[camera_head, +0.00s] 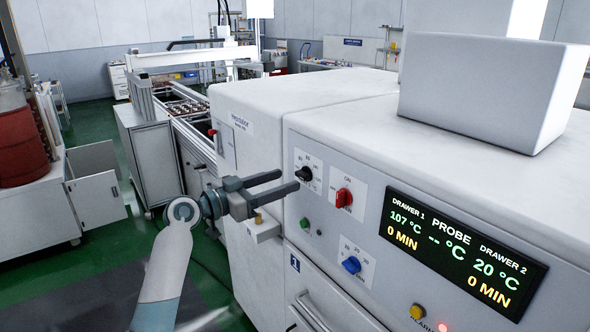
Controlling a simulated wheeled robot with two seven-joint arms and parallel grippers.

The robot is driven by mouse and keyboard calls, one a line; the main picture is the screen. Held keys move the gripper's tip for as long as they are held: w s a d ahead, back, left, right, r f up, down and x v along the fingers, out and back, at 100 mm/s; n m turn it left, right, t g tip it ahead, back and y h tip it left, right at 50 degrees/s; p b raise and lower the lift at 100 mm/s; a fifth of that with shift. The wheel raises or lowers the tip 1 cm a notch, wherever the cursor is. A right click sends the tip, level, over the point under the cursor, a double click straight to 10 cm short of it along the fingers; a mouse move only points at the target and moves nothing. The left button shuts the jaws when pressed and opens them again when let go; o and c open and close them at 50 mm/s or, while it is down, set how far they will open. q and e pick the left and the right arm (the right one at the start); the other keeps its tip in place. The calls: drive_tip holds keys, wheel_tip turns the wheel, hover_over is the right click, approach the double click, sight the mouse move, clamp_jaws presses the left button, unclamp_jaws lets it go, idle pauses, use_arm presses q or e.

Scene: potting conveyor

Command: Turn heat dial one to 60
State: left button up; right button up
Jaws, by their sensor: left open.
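A black dial (304,173) with a printed number scale sits at the upper left of the oven's front panel. Its exact setting is too small to read. A red dial (343,197) is to its right, and a blue dial (351,265) with its own scale is lower down. I cannot read which one is labelled heat dial one. My left gripper (288,183) is open and empty, its two fingers pointing right towards the panel, just left of and slightly below the black dial. Contact with the panel cannot be told. My right gripper is out of view.
The display (462,249) reads 107 °C for drawer 1, 20 °C for drawer 2, and 0 MIN for both. A green button (304,224), a yellow button (417,311) and a drawer handle (312,312) are on the front. A grey box (490,85) rests on top.

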sight(299, 175)
use_arm(q)
drive_tip(key=shift+p+x, duration=0.8)
drive_tip(key=shift+x, duration=1.75)
drive_tip(key=c, duration=1.1)
